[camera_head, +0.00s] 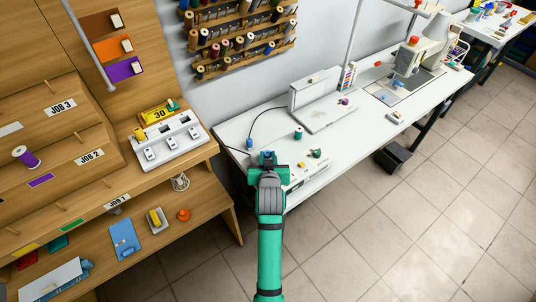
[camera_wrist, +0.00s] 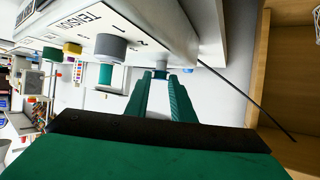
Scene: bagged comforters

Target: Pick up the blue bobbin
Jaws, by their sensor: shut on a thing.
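My gripper (camera_head: 267,158) is at the near left edge of the white table, at the end of my green arm. In the wrist view, its two green fingers (camera_wrist: 160,80) close in around a small blue bobbin (camera_wrist: 160,74), mostly hidden between the tips. A bit of blue also shows between the jaws in the head view (camera_head: 267,154). In the wrist view the bobbin lies against a pale round part of a white labelled device (camera_wrist: 150,25); I cannot tell whether they touch. Another small blue piece (camera_head: 249,143) sits just left of my gripper.
A teal spool (camera_head: 298,133) stands on the white table (camera_head: 235,130). A wooden bench (camera_head: 190,160) with a white unit (camera_head: 170,140) is at left. A thread rack (camera_head: 240,35) hangs behind.

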